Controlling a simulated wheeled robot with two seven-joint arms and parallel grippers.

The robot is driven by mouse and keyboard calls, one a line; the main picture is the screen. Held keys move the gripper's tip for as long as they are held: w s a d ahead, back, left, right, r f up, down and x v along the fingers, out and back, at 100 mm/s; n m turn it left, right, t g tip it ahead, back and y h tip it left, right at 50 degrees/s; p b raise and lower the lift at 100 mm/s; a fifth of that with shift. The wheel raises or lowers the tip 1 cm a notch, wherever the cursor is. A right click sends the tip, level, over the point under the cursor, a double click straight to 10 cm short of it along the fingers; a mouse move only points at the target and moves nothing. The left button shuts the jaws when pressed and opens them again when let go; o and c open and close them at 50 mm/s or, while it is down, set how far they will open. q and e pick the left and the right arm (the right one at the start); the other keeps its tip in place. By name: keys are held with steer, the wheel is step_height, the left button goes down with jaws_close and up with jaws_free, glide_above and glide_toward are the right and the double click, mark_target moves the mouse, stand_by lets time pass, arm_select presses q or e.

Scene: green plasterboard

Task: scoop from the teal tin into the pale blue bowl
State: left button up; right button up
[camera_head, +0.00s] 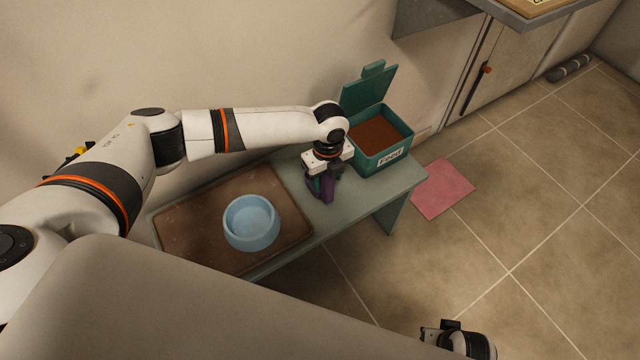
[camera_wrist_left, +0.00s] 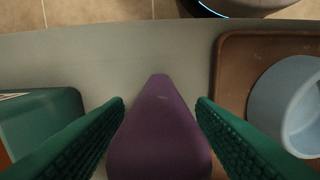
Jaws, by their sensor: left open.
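The teal tin (camera_head: 378,150), labelled "Food", stands on the bench with its lid (camera_head: 368,88) raised, full of brown food (camera_head: 376,132). The pale blue bowl (camera_head: 250,224) sits on a brown tray; it also shows in the left wrist view (camera_wrist_left: 285,105). A purple scoop (camera_head: 326,187) stands between tin and bowl, mostly hidden by my left gripper (camera_head: 322,180). In the left wrist view its purple body (camera_wrist_left: 160,130) lies between my open green fingers, with a gap visible on each side near the tips. A part of my right arm (camera_head: 460,340) shows at the bottom; its jaws cannot be made out.
The brown tray (camera_head: 190,235) covers the left part of the grey-green bench (camera_head: 290,180), against the wall. A pink mat (camera_head: 442,190) lies on the tiled floor right of the bench. A cabinet (camera_head: 490,65) stands at the upper right. The floor in front is clear.

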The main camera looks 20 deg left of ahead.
arm_select(q)
steer(key=shift+f, duration=0.1)
steer(key=shift+c, duration=0.3)
jaws_close()
